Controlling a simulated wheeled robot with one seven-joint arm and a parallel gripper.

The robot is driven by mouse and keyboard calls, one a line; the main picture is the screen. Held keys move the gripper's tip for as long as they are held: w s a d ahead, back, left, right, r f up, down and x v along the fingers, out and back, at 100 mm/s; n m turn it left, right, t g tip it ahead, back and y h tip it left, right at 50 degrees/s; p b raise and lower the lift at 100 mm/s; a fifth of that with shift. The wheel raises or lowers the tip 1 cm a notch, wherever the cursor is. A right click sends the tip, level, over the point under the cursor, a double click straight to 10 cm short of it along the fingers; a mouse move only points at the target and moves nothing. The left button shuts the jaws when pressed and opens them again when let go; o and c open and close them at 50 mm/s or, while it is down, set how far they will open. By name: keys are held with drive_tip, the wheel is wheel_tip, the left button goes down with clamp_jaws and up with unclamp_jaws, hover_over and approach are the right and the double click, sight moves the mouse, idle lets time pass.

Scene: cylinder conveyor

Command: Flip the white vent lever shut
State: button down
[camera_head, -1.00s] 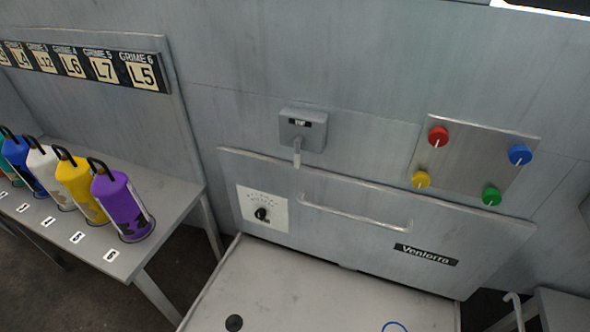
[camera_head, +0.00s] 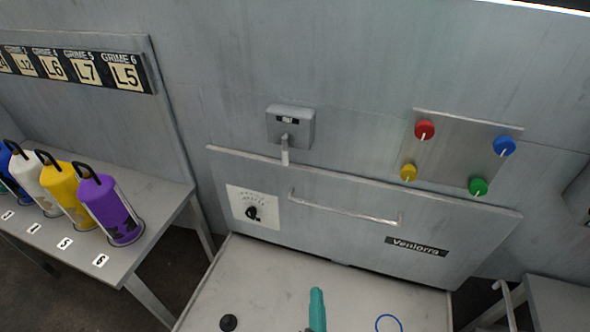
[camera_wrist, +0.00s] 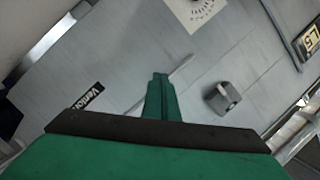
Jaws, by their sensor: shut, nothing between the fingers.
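A pale, whitish lever (camera_head: 285,152) hangs straight down from a small grey wall box (camera_head: 297,124) above the panel's top edge in the head view. The box also shows in the wrist view (camera_wrist: 219,99), right of my fingers; the lever on it is too small there to make out clearly. My gripper (camera_head: 316,292) is teal and rises from the bottom of the head view, low in front of the panel and well apart from the lever. In the wrist view its fingers (camera_wrist: 160,78) are together and empty.
A hinged-looking panel (camera_head: 330,235) with a long handle (camera_head: 345,210) and a dial (camera_head: 252,212) lies below the box. Red (camera_head: 424,129), blue (camera_head: 504,145), yellow (camera_head: 408,172) and green (camera_head: 478,186) knobs sit right. Coloured cylinders, including a purple one (camera_head: 108,208), stand on the left table.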

drive_tip(key=w+r+m+y, duration=0.2)
drive_tip(key=w+r, duration=0.5)
drive_tip(key=r, duration=0.3)
drive_tip(key=w+r+m+t+y, duration=0.1)
drive_tip(key=w+r+m+y, duration=0.1)
drive_tip(key=w+r, duration=0.4)
wheel_tip(320, 180, up, 4)
drive_tip(key=shift+w+d+r+m+y, duration=0.15)
drive_tip(key=shift+w+d+m+y, duration=0.2)
drive_tip(key=shift+y, duration=0.25)
approach(285, 152)
drive_tip(key=w+d+f, duration=0.3)
drive_tip(key=w, duration=0.1)
drive_tip(key=shift+w+a+r, duration=0.1)
drive_tip(key=shift+w+a, duration=0.5)
drive_tip(key=shift+a, duration=0.25)
drive_tip(key=shift+w+a+r, duration=0.1)
drive_tip(key=shift+w+a, duration=0.55)
drive_tip(key=shift+a, duration=0.15)
